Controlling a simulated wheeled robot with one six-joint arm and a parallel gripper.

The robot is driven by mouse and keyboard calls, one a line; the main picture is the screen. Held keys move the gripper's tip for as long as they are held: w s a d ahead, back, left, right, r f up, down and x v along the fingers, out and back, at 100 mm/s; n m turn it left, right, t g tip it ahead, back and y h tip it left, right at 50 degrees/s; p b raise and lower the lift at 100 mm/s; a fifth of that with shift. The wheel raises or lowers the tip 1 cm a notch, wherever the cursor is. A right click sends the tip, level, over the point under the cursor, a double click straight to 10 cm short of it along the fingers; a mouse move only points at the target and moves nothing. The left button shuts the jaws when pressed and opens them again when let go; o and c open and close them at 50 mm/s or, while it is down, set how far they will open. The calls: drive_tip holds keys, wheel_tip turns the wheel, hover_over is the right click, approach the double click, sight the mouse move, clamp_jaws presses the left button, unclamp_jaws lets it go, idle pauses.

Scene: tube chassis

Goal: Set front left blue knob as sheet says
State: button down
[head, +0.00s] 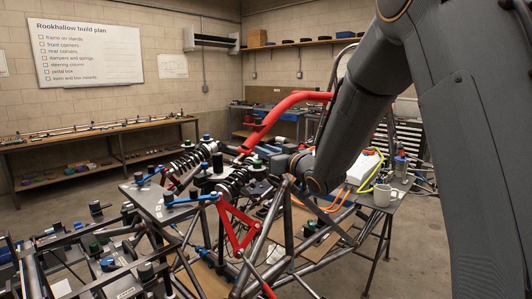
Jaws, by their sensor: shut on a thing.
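Two dark coil-spring dampers lie on the chassis in the head view: the nearer damper (232,184) and the farther damper (186,161). My gripper (280,163) is at the right end of the nearer damper. It is shut on a small part there, which the jaws hide; I cannot tell its colour or setting. Small blue parts (168,198) show by the dampers' left ends. A pale sheet (173,66) hangs on the back wall; its text is too small to read. The whiteboard (88,50) is headed "Rookhallow build plan".
A red bent tube (280,115) rises behind my gripper, and a red wishbone (238,230) hangs below the nearer damper. Dark chassis tubes surround the work area. Open floor lies at left.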

drive_tip(key=n+g+y, duration=0.3)
drive_tip(key=y, duration=0.1)
drive_tip(key=shift+d+n+g+y, duration=0.1)
drive_tip(key=shift+n+g+y, duration=0.2)
drive_tip(key=shift+n+g, duration=0.1)
drive_tip(key=shift+n+g+y, duration=1.2)
drive_tip(key=shift+n+g, duration=0.2)
drive_tip(key=shift+g, duration=0.4)
drive_tip(key=c, duration=1.8)
unclamp_jaws()
drive_tip(key=shift+c, duration=0.2)
drive_tip(key=b+v, duration=0.2)
drive_tip(key=v, duration=0.5)
drive_tip(key=shift+d+b, duration=0.35)
drive_tip(key=shift+s, duration=0.2)
